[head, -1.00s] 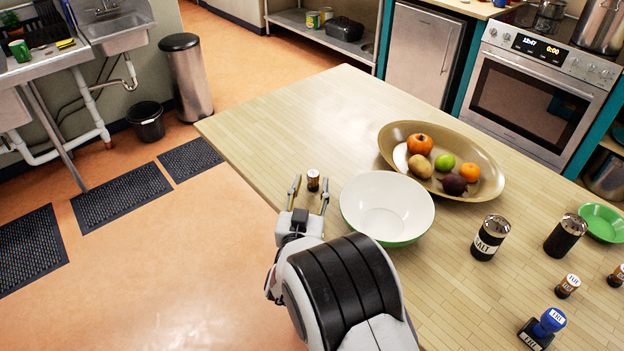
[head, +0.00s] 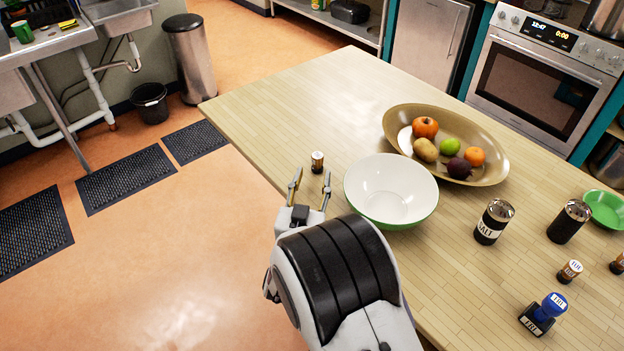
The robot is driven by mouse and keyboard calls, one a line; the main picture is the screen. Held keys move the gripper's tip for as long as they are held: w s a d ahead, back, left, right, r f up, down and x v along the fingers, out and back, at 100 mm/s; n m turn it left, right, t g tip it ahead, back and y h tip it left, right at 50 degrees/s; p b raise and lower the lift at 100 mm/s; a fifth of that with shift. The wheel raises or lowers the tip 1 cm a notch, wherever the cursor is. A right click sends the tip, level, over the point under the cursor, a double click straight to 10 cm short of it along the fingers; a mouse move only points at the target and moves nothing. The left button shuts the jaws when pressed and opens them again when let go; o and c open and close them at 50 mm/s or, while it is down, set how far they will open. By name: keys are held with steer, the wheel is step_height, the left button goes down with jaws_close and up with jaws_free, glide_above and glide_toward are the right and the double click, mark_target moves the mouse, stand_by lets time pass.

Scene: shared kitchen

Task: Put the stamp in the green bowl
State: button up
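A small brown, stamp-like cylinder with a dark top (head: 317,162) stands upright on the table near its left edge. My gripper (head: 311,181) is open and empty. Its fingertips appear just short of this cylinder, which shows beyond the gap between them; the exact height and distance are hard to tell. A large bowl, white inside and green outside (head: 404,212), stands just to the right of my gripper. A small all-green bowl (head: 606,208) sits at the right edge.
An oval dish (head: 494,178) with several fruits lies behind the large bowl. A salt shaker (head: 493,222) and a dark shaker (head: 569,222) stand to the right. A small brown labelled piece (head: 569,271) stands near them. The table's far left part (head: 290,110) is clear.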

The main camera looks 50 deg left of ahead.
mark_target(316, 161)
steer(key=shift+o, duration=0.6)
steer(key=shift+a+r, duration=0.15)
steer(key=shift+r, duration=0.15)
steer(key=shift+x, duration=1.3)
steer(key=shift+w+f, duration=0.1)
steer(key=shift+x, duration=2.5)
steer(key=shift+f, duration=0.1)
jaws_close()
